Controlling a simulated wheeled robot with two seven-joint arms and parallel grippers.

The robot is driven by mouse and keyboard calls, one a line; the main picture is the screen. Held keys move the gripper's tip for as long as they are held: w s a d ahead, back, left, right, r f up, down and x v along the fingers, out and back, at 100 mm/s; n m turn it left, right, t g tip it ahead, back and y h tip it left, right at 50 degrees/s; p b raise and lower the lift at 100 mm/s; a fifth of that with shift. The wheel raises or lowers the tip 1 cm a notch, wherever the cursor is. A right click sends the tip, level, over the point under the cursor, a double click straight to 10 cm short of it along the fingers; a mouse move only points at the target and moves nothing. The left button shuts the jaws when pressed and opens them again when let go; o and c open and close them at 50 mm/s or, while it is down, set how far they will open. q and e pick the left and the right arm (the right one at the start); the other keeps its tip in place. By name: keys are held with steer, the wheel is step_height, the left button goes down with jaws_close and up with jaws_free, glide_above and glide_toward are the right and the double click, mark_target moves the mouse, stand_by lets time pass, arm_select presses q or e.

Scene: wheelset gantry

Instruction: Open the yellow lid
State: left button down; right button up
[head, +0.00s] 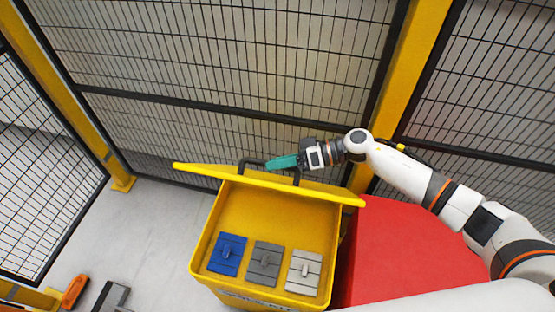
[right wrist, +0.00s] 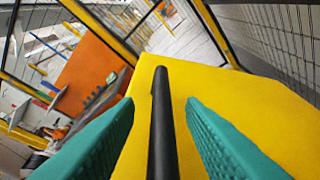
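The yellow lid (head: 325,194) stands raised at the back of a yellow bin (head: 213,235), seen nearly edge-on in the head view. The bin's inside is in plain sight. A dark bar handle (head: 252,163) sits on the lid. My right gripper (head: 284,162) is at this handle, behind the lid's upper edge. In the right wrist view the dark handle (right wrist: 162,115) runs between my two teal fingers, over the lid's yellow face (right wrist: 240,100). The fingers are open, with gaps on both sides of the bar. My left gripper is not in view.
Blue (head: 228,254), grey (head: 264,264) and light grey (head: 304,272) plates with small grips lie inside the bin. A red block (head: 405,255) stands right of the bin. Mesh fencing (head: 220,60) with yellow posts closes off the back.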

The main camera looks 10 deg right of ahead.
steer(key=shift+a, duration=0.25)
steer(key=shift+w+f, duration=0.15)
steer(key=shift+f, duration=0.05)
jaws_close()
steer(key=shift+r, duration=0.1)
steer(key=w+d+r+b, duration=0.2)
steer(key=w, duration=0.4)
steer(key=w+d+r+m+b, duration=0.1)
steer(key=w+d+r+b, duration=0.1)
steer(key=w, duration=0.4)
steer(key=shift+w+d+r, duration=0.15)
steer(key=shift+w+d, duration=0.15)
steer(key=shift+d, duration=0.35)
